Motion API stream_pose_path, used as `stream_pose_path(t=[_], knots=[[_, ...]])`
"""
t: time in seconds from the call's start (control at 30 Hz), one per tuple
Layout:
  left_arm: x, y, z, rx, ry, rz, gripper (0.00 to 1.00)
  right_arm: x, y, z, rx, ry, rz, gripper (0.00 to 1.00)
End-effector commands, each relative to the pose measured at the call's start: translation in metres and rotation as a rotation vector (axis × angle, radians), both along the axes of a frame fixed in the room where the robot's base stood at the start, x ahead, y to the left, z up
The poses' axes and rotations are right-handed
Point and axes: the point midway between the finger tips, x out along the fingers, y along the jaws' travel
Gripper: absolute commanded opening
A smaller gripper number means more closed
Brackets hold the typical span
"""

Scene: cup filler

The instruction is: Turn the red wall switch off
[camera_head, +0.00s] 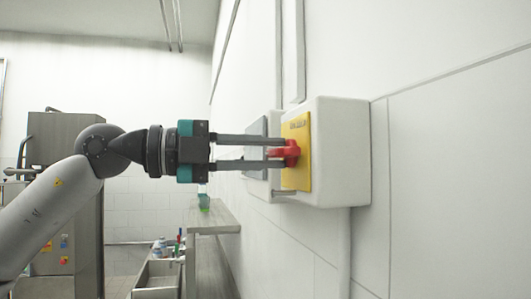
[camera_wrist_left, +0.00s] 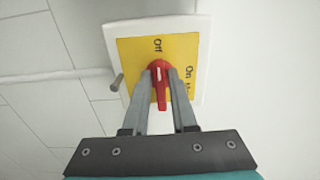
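The red wall switch (camera_head: 291,152) is a rotary knob on a yellow plate (camera_head: 299,122), on the front of a white wall box (camera_head: 342,150). In the left wrist view the knob (camera_wrist_left: 160,84) lies in line with the word "Off", its narrow handle pointing away from that word; "On" is printed to its right. My left gripper (camera_head: 280,152) reaches in from the left with its fingers parted, one above and one below the handle. In the left wrist view the fingers (camera_wrist_left: 161,88) flank the knob closely; contact is hard to tell. My right gripper is out of view.
A second box with a grey plate (camera_head: 257,146) sits on the wall just behind. Conduits (camera_head: 290,55) run up the wall. A metal shelf (camera_head: 212,219), a sink counter (camera_head: 157,277) and a steel cabinet (camera_head: 58,135) stand farther back. Bare wall lies to the right.

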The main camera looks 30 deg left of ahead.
Motion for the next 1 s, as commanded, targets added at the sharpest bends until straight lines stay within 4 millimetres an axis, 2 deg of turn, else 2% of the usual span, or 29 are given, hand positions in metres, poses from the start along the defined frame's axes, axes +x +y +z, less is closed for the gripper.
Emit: stream_pose_path(t=[0.03, 0.17, 0.67, 1.0], knots=[[0.000, 0.000, 0.000, 0.001, -0.001, 0.000, 0.32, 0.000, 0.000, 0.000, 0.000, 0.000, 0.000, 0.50], [0.000, 0.000, 0.000, 0.002, -0.001, 0.000, 0.46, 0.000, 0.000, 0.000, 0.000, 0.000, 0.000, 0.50], [-0.003, 0.003, -0.001, 0.004, -0.002, 0.002, 0.46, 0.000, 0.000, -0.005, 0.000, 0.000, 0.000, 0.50], [-0.034, 0.030, -0.004, 0.002, -0.004, 0.005, 0.46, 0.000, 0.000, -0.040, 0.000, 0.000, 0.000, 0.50]])
